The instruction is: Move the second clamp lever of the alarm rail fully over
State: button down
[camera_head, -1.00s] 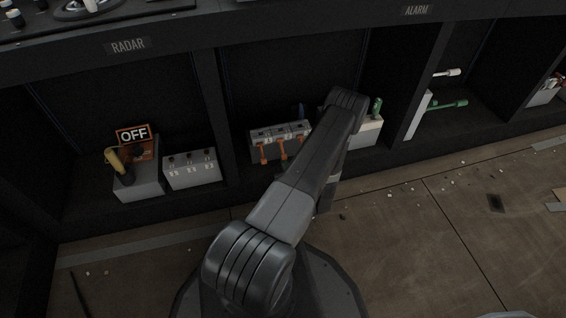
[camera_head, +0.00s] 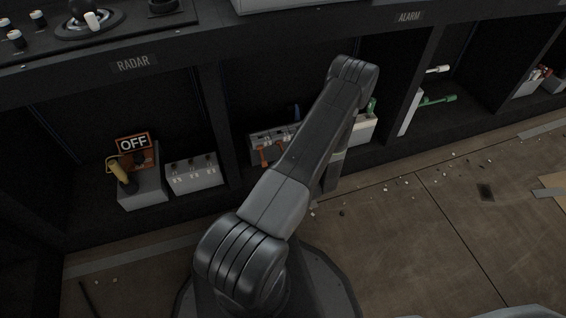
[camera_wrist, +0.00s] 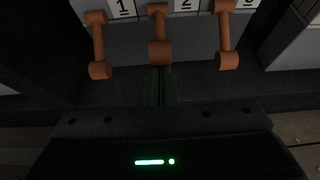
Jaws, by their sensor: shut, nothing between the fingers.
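A grey block with orange levers (camera_head: 262,141) stands in the middle bay; my arm hides its right part. In the wrist view three orange levers hang down its face beside number plates. The left lever (camera_wrist: 97,45) is by plate 1, the middle lever (camera_wrist: 158,35) by plate 2 and the right lever (camera_wrist: 225,35) by plate 3. My gripper (camera_wrist: 157,75) is shut and empty, its dark fingers just below the middle lever's lower end. Whether they touch it I cannot tell. My gripper is hidden behind my arm in the head view.
A grey box with small switches (camera_head: 194,174) and a box with a yellow handle and an OFF sign (camera_head: 133,143) stand to the left. A pale box (camera_head: 363,130) stands just right of my arm. Dividers bound the bay. Small debris lies on the floor.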

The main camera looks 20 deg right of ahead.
jog(key=r+g+p, duration=0.1)
jog(key=r+g, duration=0.1)
jog(key=r+g+p, duration=0.1)
jog(key=r+g, duration=0.1)
jog(key=shift+w, duration=0.2)
jog(key=shift+w+r, duration=0.1)
jog(key=shift+r, duration=0.1)
jog(key=shift+f, duration=0.1)
dwell(0.5)
